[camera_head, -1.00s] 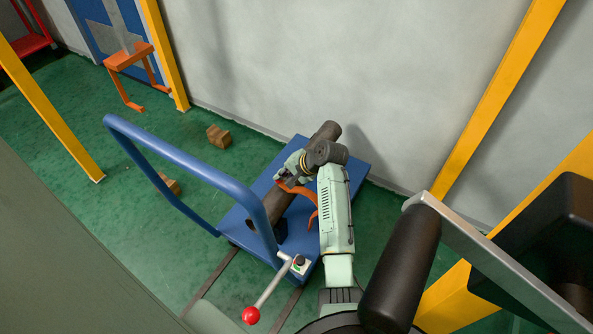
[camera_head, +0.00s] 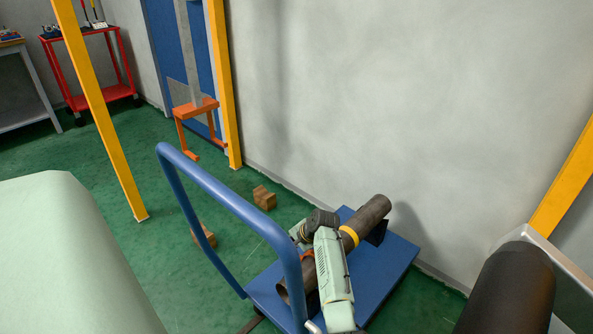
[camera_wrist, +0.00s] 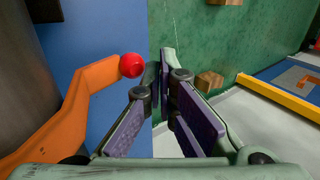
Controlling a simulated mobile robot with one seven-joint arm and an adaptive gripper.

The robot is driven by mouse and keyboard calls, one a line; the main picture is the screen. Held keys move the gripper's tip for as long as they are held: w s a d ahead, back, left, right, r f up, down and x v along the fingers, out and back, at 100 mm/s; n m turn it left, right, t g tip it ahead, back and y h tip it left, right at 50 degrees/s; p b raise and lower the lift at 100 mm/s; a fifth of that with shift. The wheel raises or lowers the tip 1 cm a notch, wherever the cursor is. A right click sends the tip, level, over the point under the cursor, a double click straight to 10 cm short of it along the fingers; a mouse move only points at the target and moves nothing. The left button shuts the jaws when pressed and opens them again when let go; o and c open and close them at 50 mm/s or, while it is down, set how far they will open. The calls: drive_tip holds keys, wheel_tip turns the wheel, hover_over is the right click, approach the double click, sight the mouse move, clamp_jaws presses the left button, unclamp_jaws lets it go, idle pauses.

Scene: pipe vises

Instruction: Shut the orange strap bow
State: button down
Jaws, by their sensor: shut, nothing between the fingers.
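The orange strap bow (camera_wrist: 75,108) shows large at the left of the wrist view, as a bent bar beside a dark pipe (camera_wrist: 25,70). A red ball (camera_wrist: 131,66) appears at its upper end. My gripper (camera_wrist: 159,68) is shut and empty, its fingertips just right of the red ball; I cannot tell whether they touch. In the head view, the pipe (camera_head: 373,212) lies slanted over a blue cart (camera_head: 385,262), with a yellow band (camera_head: 348,237) around it. Only a little of the orange bow (camera_head: 308,252) shows there, and my arm hides most of my gripper.
The cart's blue handle (camera_head: 225,197) arches up at its left. Wooden blocks (camera_head: 264,197) lie on the green floor. A grey wall (camera_head: 400,100) stands close behind the cart. A yellow post (camera_head: 98,110), an orange stand (camera_head: 195,110) and a red trolley (camera_head: 100,75) are farther left.

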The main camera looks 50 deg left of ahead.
drive_tip(key=shift+a+f+b, duration=0.3)
drive_tip(key=shift+f, duration=0.25)
drive_tip(key=shift+r, duration=0.1)
drive_tip(key=v, duration=1.2)
drive_tip(key=shift+d, duration=0.1)
